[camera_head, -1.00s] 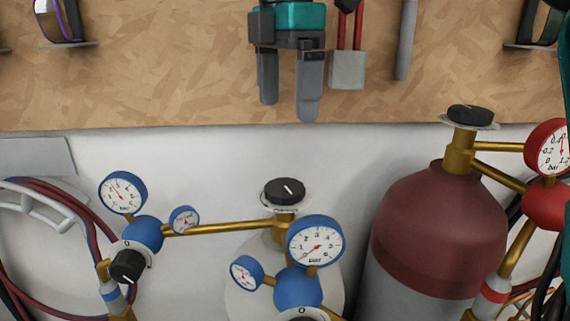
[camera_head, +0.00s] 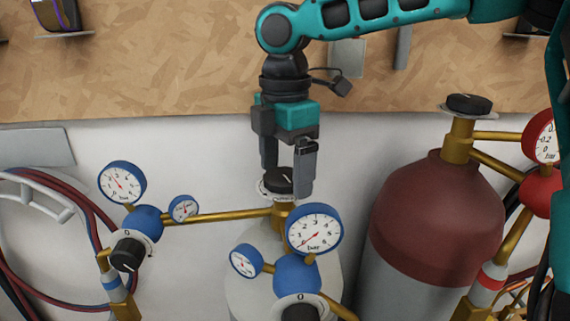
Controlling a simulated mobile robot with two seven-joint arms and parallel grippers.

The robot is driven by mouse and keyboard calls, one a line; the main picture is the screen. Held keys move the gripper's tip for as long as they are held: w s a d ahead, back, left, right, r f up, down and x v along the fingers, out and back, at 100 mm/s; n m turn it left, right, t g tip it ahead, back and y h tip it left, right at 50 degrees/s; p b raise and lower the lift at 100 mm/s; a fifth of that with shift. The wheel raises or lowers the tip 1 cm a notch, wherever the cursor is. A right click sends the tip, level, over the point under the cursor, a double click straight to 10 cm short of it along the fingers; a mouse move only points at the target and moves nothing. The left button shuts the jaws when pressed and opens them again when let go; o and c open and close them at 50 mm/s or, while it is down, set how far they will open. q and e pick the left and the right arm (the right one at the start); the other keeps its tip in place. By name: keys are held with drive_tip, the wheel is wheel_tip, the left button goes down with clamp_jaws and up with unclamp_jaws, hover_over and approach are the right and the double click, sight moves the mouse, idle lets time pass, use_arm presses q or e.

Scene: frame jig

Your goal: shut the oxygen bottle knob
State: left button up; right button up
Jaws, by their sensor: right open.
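The oxygen bottle (camera_head: 243,293) is the pale bottle in the lower middle, with blue regulators and a brass valve. Its black knob (camera_head: 279,180) sits on top of the valve above a light dial disc, with a pale mark on its top. My right gripper (camera_head: 287,186) points down, open, with its fingertips on either side of the knob. The front right finger hides part of the knob's right edge. I cannot tell whether the fingers touch it. My left gripper is not in view.
A pressure gauge (camera_head: 314,228) stands close in front of the knob. A brass pipe (camera_head: 220,217) runs left to another blue regulator (camera_head: 146,222). A dark red bottle (camera_head: 437,220) with its own black knob (camera_head: 469,103) stands at the right. A chipboard panel (camera_head: 150,70) is behind.

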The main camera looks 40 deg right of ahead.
drive_tip(key=shift+c, duration=0.5)
drive_tip(key=c, duration=1)
drive_tip(key=shift+o, duration=0.2)
